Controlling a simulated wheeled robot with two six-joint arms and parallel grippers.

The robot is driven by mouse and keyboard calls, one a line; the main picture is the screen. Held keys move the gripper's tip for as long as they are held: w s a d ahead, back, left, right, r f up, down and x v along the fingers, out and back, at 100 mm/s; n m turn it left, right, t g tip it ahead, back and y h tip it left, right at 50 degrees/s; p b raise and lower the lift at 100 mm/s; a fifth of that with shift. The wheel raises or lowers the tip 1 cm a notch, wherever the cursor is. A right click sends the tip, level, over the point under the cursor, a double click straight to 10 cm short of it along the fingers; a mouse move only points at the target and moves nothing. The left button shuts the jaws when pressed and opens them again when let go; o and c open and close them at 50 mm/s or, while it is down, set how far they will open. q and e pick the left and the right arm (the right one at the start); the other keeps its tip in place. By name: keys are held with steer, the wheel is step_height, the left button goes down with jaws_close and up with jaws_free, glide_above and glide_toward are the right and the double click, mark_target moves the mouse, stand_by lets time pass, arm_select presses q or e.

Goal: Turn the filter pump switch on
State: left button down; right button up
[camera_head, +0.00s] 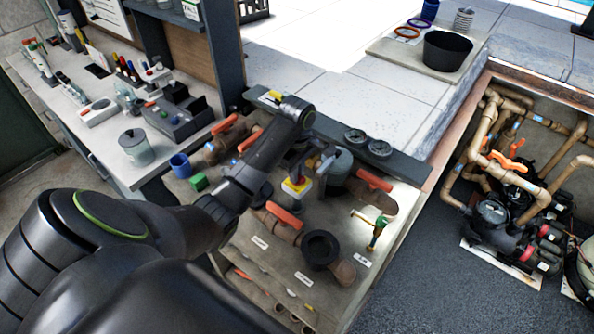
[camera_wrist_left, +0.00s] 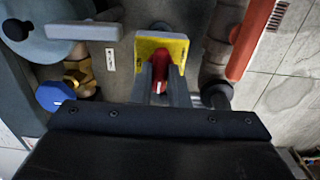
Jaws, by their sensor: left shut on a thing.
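The filter pump switch has a yellow plate (camera_wrist_left: 180,46) with a red rotary knob (camera_wrist_left: 160,58) in the left wrist view. In the head view the yellow-topped switch box (camera_head: 296,187) stands among the pipes in the middle. My left gripper (camera_wrist_left: 161,78) is shut on the red knob, with one grey finger on each side of it. In the head view my left gripper (camera_head: 298,168) is just above the switch box, and my arm partly hides it. The knob's position markings are too small to read. My right gripper is not in view.
Orange-handled pipe valves (camera_head: 284,216) and a brass tap (camera_head: 378,232) surround the switch closely. Two round gauges (camera_head: 367,142) sit on the ledge behind. A workbench (camera_head: 100,130) with tools is at left. A pit with pumps (camera_head: 500,213) is at right.

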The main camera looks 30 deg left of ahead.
arm_select(q)
steer(key=shift+m, duration=0.4)
steer(key=m, duration=0.4)
steer(key=shift+m, duration=0.3)
steer(key=m, duration=0.3)
steer(key=shift+m, duration=0.3)
steer(key=m, duration=0.5)
steer(key=shift+m, duration=2)
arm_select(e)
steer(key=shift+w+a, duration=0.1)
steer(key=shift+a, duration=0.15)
arm_select(q)
steer(key=c, duration=1.4)
jaws_free()
